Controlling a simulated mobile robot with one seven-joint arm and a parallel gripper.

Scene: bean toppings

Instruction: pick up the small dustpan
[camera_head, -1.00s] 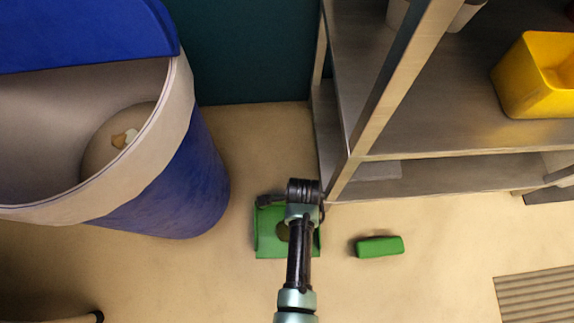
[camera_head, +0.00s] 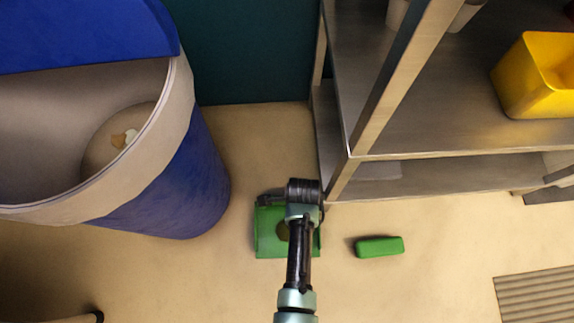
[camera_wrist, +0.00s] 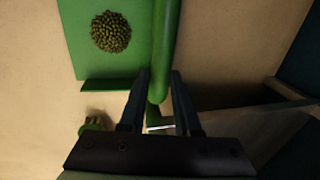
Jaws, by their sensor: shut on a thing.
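The small green dustpan (camera_head: 268,236) lies on the floor in the head view, partly covered by my arm. In the wrist view the dustpan (camera_wrist: 85,50) carries a round heap of small green beans (camera_wrist: 110,32), and its green handle (camera_wrist: 164,55) runs down between my fingers. My gripper (camera_wrist: 160,85) is shut on the handle. In the head view my gripper is hidden under the wrist, above the dustpan.
A blue bin (camera_head: 185,185) with a pale rim stands to the left. A metal shelf (camera_head: 430,125) holding a yellow container (camera_head: 535,80) is at the right. A green block-like object (camera_head: 380,246) lies on the floor right of the dustpan. A floor grate (camera_head: 540,295) is at lower right.

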